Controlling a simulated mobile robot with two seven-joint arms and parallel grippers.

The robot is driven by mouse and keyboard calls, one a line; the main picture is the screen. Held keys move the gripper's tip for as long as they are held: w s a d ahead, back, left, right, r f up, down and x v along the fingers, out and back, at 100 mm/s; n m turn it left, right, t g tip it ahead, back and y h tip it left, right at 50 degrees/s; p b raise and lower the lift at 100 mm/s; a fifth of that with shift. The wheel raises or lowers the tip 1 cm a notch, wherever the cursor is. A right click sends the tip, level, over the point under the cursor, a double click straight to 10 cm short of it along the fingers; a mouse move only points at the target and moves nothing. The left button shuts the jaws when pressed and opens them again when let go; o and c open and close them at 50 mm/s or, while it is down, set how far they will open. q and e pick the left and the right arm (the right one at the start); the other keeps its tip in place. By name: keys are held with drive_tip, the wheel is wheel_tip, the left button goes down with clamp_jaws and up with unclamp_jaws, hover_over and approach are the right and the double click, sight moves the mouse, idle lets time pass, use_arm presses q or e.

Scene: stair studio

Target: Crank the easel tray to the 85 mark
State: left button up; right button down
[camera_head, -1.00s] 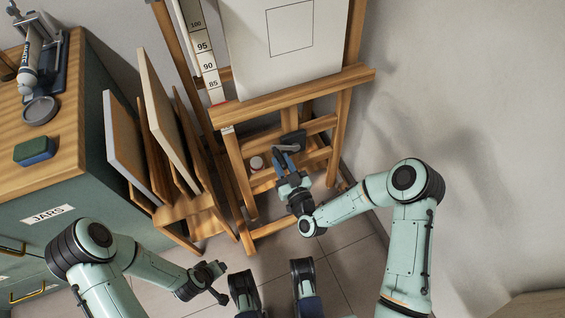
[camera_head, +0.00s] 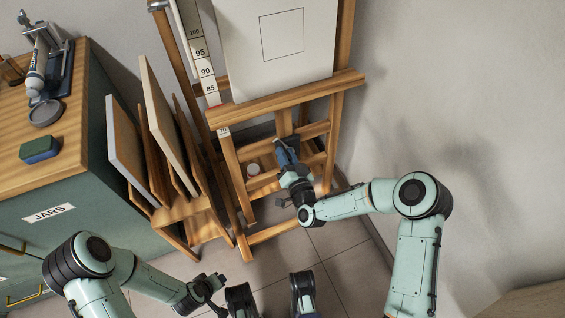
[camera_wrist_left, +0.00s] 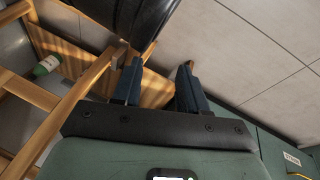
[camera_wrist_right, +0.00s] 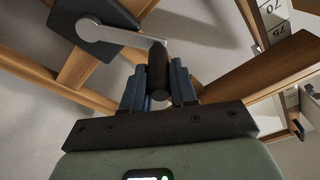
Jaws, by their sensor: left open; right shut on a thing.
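The wooden easel's tray (camera_head: 290,97) crosses the front of the easel beneath a white canvas (camera_head: 276,40). A number scale (camera_head: 203,62) at its left shows 85, 90, 95 and 100. In the right wrist view, my right gripper (camera_wrist_right: 160,88) is shut on the dark crank handle (camera_wrist_right: 157,72). A silver crank arm (camera_wrist_right: 120,35) joins it to a dark hub (camera_wrist_right: 92,20). In the head view my right gripper (camera_head: 286,150) largely hides the crank. My left gripper (camera_head: 218,285) is open, empty and low, away from the easel.
A rack of upright panels (camera_head: 160,130) stands left of the easel. The green JARS cabinet (camera_head: 60,225) with a wooden top is at the far left. A wall (camera_head: 450,110) closes the right side. Tiled floor (camera_head: 340,240) is clear beside the easel.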

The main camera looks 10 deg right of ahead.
drive_tip(key=w+d+f+m+g+h, duration=0.1)
drive_tip(key=w+d+f+m+h, duration=0.1)
drive_tip(key=d+m, duration=1.15)
use_arm(q)
drive_tip(key=shift+g, duration=0.7)
drive_tip(key=shift+s+f+b, duration=1.15)
drive_tip(key=shift+s+f, duration=0.7)
drive_tip(key=shift+f, duration=0.1)
use_arm(e)
wheel_tip(320, 180, down, 9)
drive_tip(key=m+g+y, duration=0.2)
drive_tip(key=m, duration=1.2)
drive_tip(key=shift+s+a, duration=0.15)
drive_tip(key=shift+s, duration=0.3)
